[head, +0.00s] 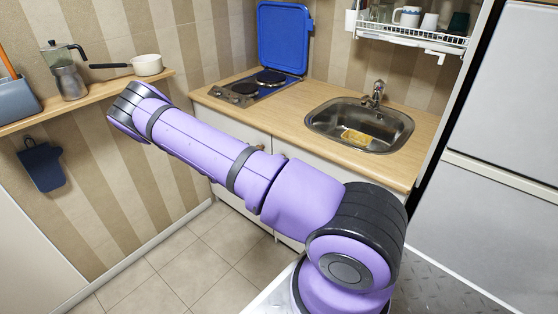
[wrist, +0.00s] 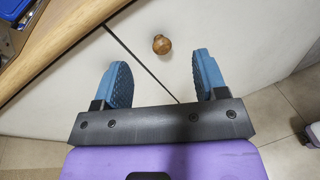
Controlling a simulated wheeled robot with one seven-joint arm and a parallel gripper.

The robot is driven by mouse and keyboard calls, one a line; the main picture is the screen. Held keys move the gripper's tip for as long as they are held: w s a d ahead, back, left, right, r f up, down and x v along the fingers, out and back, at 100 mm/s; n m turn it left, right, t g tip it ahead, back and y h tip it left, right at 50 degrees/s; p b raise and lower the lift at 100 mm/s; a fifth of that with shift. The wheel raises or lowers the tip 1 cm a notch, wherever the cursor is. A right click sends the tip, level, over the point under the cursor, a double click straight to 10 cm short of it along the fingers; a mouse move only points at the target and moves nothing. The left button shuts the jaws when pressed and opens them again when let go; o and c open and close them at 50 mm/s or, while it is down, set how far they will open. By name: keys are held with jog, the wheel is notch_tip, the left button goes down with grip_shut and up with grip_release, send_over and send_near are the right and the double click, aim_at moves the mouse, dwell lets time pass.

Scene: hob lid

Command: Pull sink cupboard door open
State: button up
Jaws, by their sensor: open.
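The white sink cupboard door (wrist: 230,30) fills much of the wrist view, with a round wooden knob (wrist: 162,44) near its upper edge. My gripper (wrist: 163,80) is open, its two blue fingers pointing at the door. The knob shows between the fingers but beyond their tips, and nothing is held. A dark slanting seam separates this door from the panel to its left. In the head view my purple arm hides most of the cupboard front, and my gripper does not show there.
The wooden counter (head: 300,130) runs above the cupboard, with a steel sink (head: 325,118) and a hob (head: 243,91) under a raised blue lid (head: 284,38). A grey fridge (head: 500,150) stands at the right. A wall shelf (head: 105,96) holds a moka pot and a pan. Tiled floor is free.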

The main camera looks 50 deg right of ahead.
notch_tip(320, 180, down, 9)
jog(key=d+n+t+h, duration=0.2)
jog(key=d+n+t, duration=0.1)
jog(key=n, duration=0.2)
jog(key=d, duration=0.7)
jog(key=w+d, duration=0.1)
jog(key=d, duration=0.2)
jog(key=shift+d+r, duration=0.15)
jog(key=shift+d, duration=0.1)
jog(key=shift+c, duration=0.2)
